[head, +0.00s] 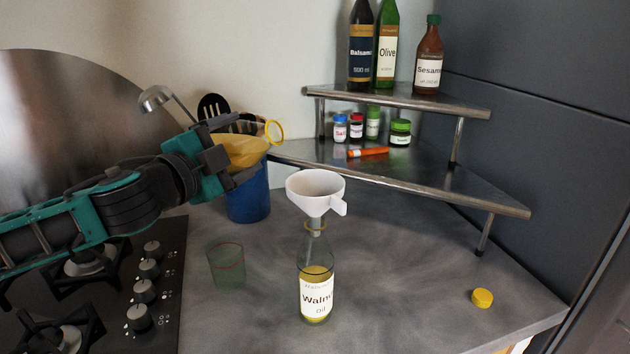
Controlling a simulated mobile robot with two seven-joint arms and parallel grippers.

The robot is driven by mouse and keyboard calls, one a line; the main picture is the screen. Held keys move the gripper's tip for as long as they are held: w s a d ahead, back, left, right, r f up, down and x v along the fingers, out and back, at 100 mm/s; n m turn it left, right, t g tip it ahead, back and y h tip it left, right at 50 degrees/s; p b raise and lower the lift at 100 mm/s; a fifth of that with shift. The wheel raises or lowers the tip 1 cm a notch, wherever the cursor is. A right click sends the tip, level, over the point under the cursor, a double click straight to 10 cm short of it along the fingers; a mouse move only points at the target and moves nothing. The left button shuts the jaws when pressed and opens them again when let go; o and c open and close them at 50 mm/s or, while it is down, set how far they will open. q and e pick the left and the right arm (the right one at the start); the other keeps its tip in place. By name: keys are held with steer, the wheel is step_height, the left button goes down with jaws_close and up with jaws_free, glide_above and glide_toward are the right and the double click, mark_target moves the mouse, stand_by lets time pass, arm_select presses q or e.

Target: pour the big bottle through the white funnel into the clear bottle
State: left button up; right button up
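The clear bottle (316,258) stands upright on the counter with yellow oil in its lower part and a "Walnut oil" label. The white funnel (316,190) sits in its mouth. My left gripper (222,166) is at the upper left, shut on the big bottle (244,150), which shows as a yellow oil-filled shape with a yellow ring towards its mouth. The big bottle is tilted, its ringed end towards the right, left of and above the funnel and apart from it. The gripper hides part of it. No stream of oil shows. My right gripper is not in view.
A blue utensil pot (250,203) stands behind the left gripper. A greenish glass (226,267) stands left of the clear bottle, beside the hob (100,300). A metal corner shelf (430,180) holds bottles and jars. A yellow cap (482,298) lies at right; counter around it is clear.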

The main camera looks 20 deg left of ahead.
arm_select(q)
steer(key=shift+a+f+m+b, duration=0.2)
steer(key=shift+f+m+b, duration=0.25)
steer(key=shift+m, duration=0.25)
stand_by(1.7)
steer(key=shift+d+r+m+p, duration=0.35)
steer(key=shift+d+m+p, duration=0.15)
steer(key=shift+m, duration=0.3)
stand_by(4.8)
